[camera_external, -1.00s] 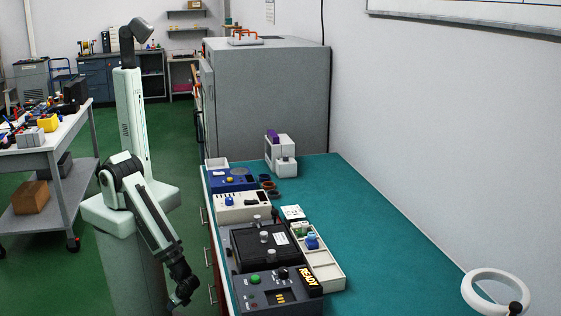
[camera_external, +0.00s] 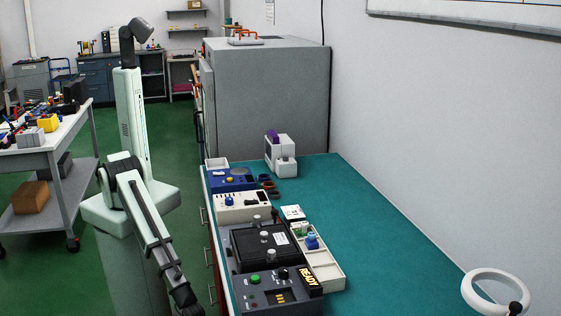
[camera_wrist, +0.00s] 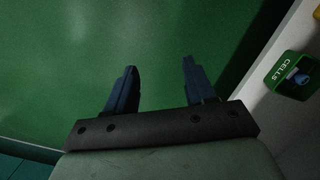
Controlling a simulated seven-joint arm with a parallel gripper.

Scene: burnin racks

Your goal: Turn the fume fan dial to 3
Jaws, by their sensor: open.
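No dial in view carries a label I can read as fume fan, so I cannot tell which is the one named. The candidates stand on the bench: a blue unit (camera_external: 245,184) with a yellow knob (camera_external: 229,180), a white unit (camera_external: 255,212) with a blue knob (camera_external: 229,201), and a dark front panel (camera_external: 247,299) with a black knob (camera_external: 283,273). My gripper (camera_wrist: 158,70) is open and empty over green floor in the wrist view. In the external view its end is low, left of the bench, partly cut off by the frame's bottom edge.
A grey cabinet (camera_external: 268,100) stands behind the bench.

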